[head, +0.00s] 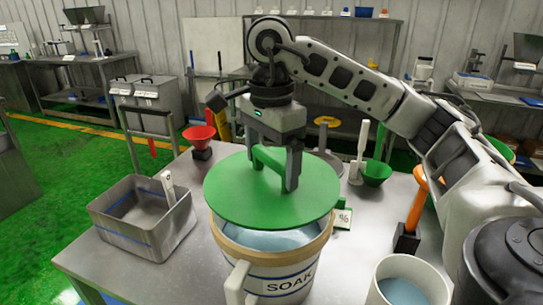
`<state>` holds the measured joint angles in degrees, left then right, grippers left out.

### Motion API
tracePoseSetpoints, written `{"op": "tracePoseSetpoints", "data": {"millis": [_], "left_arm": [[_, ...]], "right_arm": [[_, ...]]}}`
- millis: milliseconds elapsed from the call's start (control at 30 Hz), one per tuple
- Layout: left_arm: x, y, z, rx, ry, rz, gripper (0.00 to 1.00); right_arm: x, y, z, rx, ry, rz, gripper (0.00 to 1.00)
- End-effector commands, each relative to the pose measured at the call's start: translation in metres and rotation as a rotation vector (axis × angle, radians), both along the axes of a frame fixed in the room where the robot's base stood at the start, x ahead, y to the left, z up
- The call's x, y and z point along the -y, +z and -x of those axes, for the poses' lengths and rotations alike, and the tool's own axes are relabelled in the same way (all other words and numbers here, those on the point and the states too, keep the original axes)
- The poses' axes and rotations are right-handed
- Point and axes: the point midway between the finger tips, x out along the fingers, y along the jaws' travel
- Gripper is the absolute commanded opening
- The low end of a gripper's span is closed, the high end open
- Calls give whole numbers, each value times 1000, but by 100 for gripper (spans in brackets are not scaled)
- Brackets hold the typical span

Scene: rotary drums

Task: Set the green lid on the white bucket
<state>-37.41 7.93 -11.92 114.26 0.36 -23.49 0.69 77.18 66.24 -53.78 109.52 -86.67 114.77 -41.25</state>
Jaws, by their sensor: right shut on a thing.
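The green lid (235,200) is a round disc with a raised green handle. My right gripper (277,170) is shut on the lid's handle from above. The lid is over the white bucket (318,255), which has a tan rim, a white handle and the word SOAK. The lid covers the back part of the bucket's mouth, and bluish liquid shows below its front edge. The lid looks raised above the rim and set towards the back; whether any edge touches the rim I cannot tell. My left gripper is not in view.
A grey bin (150,235) stands at the table's left. A red funnel (199,135), a green bowl (376,173) and an orange-handled tool (416,200) stand around the back and right. A white container of liquid (425,270) is at front right.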

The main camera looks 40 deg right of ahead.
Motion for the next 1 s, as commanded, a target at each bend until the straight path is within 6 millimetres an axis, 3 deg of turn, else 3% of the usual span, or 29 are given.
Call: {"op": "tracePoseSetpoints", "data": {"millis": [100, 300, 1000], "left_arm": [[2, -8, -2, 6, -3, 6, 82], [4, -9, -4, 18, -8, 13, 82], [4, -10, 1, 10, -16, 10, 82]], "right_arm": [[0, -17, 0, -1, 0, 0, 66], [0, -30, 0, 0, 0, 0, 66], [0, -32, 0, 1, 0, -1, 66]]}}
